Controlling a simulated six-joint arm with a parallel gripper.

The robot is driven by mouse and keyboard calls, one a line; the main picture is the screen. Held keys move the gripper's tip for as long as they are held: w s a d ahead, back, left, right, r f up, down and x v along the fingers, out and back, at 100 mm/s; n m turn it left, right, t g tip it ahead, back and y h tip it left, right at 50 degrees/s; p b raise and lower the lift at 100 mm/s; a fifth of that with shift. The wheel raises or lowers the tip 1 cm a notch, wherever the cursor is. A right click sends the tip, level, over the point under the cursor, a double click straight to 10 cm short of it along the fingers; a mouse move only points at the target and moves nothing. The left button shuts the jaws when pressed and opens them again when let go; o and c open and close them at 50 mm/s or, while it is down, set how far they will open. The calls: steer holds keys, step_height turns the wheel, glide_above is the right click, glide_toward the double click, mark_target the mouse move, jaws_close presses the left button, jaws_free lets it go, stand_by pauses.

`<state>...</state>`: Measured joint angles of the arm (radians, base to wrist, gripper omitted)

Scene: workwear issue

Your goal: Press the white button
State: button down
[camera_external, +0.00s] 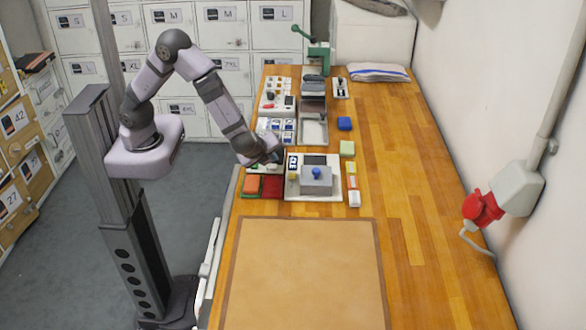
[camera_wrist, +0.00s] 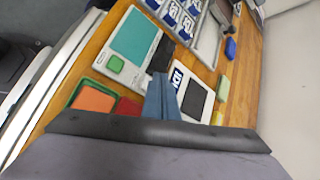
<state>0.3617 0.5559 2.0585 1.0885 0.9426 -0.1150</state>
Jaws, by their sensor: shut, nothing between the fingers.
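I cannot make out a white button in either view. My gripper (camera_external: 276,158) is shut and empty, above the left edge of a white panel (camera_external: 332,196) with a dark screen. A grey box (camera_external: 316,184) with a blue round top (camera_external: 316,172) stands on this panel, with a small yellow piece (camera_external: 292,178) beside it. In the wrist view my gripper (camera_wrist: 160,88) covers part of the same panel (camera_wrist: 202,82). To its upper left is a white device (camera_wrist: 108,49) with a teal face and a green square (camera_wrist: 115,63).
Orange (camera_external: 251,184) and red (camera_external: 271,187) pieces lie left of the panel. A blue block (camera_external: 344,124) and a pale green block (camera_external: 347,148) stand behind it to the right. Trays fill the back; a tan mat (camera_external: 305,275) in front is clear.

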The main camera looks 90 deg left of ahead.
stand_by(0.3)
step_height(320, 180, up, 5)
steer(key=p, duration=0.3)
steer(key=shift+p, duration=0.4)
stand_by(0.6)
